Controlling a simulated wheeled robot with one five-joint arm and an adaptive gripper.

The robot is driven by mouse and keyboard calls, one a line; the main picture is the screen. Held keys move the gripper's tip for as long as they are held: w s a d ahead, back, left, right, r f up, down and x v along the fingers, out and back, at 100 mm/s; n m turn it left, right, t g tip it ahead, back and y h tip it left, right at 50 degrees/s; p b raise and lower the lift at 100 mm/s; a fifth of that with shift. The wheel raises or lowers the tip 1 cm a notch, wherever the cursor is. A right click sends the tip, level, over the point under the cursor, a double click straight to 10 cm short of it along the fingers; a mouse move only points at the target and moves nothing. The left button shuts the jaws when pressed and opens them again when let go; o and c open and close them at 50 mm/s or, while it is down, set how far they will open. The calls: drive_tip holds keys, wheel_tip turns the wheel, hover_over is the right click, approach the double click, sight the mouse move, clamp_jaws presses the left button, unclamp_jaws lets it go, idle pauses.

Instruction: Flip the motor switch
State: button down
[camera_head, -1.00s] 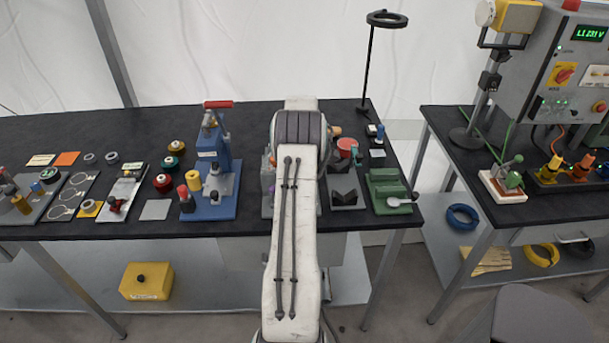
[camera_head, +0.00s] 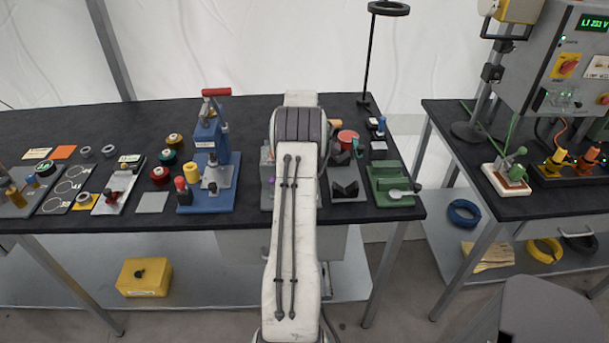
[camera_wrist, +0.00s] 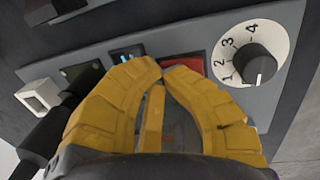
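In the wrist view a grey control panel (camera_wrist: 195,42) lies under my gripper (camera_wrist: 163,67). A red switch (camera_wrist: 185,67) is set in it, partly hidden by the yellow fingers; I cannot read a label on it. My fingers arch inward and their tips come together beside the red switch, with nothing clearly held between them. I cannot tell whether the tips touch the switch. A black dial knob (camera_wrist: 258,66) on a white disc numbered 1 to 4 is to the right. A small blue-lit part (camera_wrist: 127,55) is to the left. In the head view my arm hides the gripper and panel.
The black bench (camera_head: 75,125) holds a blue press (camera_head: 209,170), several spools and a green fixture (camera_head: 391,185). A tall stand (camera_head: 367,60) rises behind. A second bench (camera_head: 445,120) with a grey control cabinet (camera_head: 545,65) is at right, across a gap.

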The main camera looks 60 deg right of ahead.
drive_tip(key=shift+a, duration=0.1)
drive_tip(key=shift+r+p, duration=0.55)
drive_tip(key=shift+r, duration=0.1)
idle(0.3)
drive_tip(key=shift+r, duration=0.3)
wheel_tip(320, 180, up, 13)
drive_tip(key=w+d+p, duration=0.1)
drive_tip(key=p, duration=0.1)
drive_tip(key=shift+d, duration=0.3)
drive_tip(key=shift+r, duration=0.15)
idle(0.5)
